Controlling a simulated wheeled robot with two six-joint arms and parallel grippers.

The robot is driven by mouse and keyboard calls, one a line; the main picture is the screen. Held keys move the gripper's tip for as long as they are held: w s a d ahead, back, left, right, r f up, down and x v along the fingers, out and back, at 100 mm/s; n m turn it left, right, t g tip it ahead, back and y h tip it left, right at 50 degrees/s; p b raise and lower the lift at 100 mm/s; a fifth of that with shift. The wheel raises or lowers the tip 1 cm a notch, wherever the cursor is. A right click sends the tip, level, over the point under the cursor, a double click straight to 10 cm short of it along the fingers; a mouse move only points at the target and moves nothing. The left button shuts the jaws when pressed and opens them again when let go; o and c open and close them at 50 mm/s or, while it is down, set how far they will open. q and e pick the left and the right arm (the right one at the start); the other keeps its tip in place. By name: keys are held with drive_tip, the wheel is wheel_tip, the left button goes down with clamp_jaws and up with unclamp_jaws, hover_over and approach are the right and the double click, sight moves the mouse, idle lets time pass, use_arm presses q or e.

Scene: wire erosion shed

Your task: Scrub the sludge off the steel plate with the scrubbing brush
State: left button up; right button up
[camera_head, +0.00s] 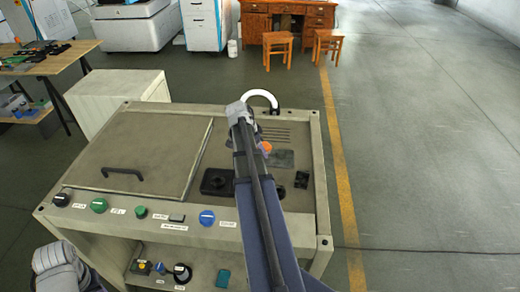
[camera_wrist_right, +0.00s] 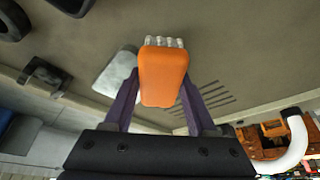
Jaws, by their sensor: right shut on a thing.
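The scrubbing brush (camera_wrist_right: 164,78) has an orange body and pale bristles. My right gripper (camera_wrist_right: 160,88) is shut on it, one purple finger on each side. In the head view a bit of the orange brush (camera_head: 266,147) shows beside my right arm, which hides most of the gripper. The grey steel plate (camera_head: 282,158) lies flat on the machine's top, just right of the brush. In the right wrist view the plate (camera_wrist_right: 115,72) is partly behind the brush and finger. I cannot make out sludge or tell whether the bristles touch anything. My left gripper is out of view.
The machine top (camera_head: 160,112) has a lidded panel with a black handle (camera_head: 122,173) on the left. A black block (camera_head: 217,182) and a small black clamp-like part (camera_head: 302,179) stand near the plate. A white curved pipe (camera_head: 262,96) rises at the back. Slots lie behind the plate.

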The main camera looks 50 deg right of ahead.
drive_tip(key=shift+r+p, duration=2.45)
drive_tip(key=shift+r, duration=0.3)
wheel_tip(320, 180, up, 3)
drive_tip(key=p, duration=0.3)
drive_tip(key=shift+r, duration=0.1)
